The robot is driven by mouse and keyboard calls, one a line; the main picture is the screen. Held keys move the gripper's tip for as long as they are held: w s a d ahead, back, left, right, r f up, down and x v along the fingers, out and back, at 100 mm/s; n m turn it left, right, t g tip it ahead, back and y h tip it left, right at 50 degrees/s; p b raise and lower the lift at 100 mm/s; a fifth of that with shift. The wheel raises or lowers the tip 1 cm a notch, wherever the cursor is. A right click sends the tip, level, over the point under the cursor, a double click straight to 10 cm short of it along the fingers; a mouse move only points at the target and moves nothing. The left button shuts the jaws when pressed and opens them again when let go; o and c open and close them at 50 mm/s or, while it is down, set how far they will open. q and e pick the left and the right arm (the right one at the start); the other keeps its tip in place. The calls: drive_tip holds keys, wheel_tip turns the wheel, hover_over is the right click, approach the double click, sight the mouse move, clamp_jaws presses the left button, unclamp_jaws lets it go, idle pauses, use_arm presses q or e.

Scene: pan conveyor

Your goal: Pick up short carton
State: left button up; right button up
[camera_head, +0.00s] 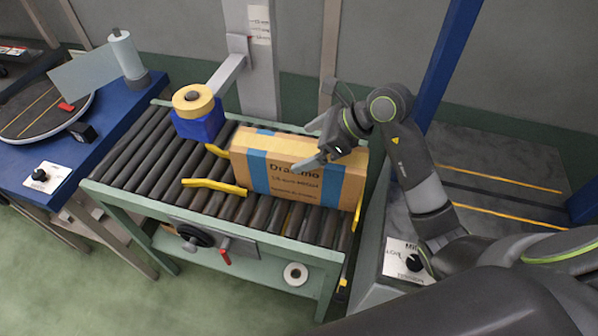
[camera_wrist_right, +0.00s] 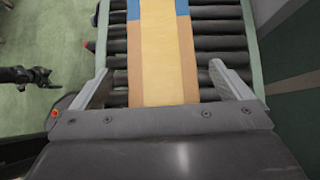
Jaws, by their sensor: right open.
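The short carton (camera_head: 297,186) is a brown cardboard box with blue bands and tan tape along its top, and it stands on the roller conveyor (camera_head: 140,219). My right gripper (camera_head: 312,143) is open at the right part of the carton's top. In the right wrist view the carton (camera_wrist_right: 162,50) runs up the middle, between the two spread fingers of the gripper (camera_wrist_right: 163,90). Each finger is to one side of the carton, with rollers showing beside it. I cannot tell whether either finger touches it.
A tape roll (camera_head: 193,100) sits on a blue block (camera_head: 199,122) at the conveyor's back left. Yellow guides (camera_head: 214,186) lie left of the carton. A grey post (camera_head: 250,65) stands behind. A blue table (camera_head: 60,180) adjoins at left, and another conveyor (camera_head: 500,190) is at right.

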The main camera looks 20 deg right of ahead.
sight(299, 149)
drive_tip(key=b+x, duration=0.1)
drive_tip(key=x, duration=0.3)
drive_tip(key=shift+w+d, duration=0.1)
drive_tip(key=c, duration=1.9)
drive_tip(key=shift+r, duration=0.1)
drive_tip(key=shift+c, duration=0.5)
drive_tip(key=shift+r, duration=0.1)
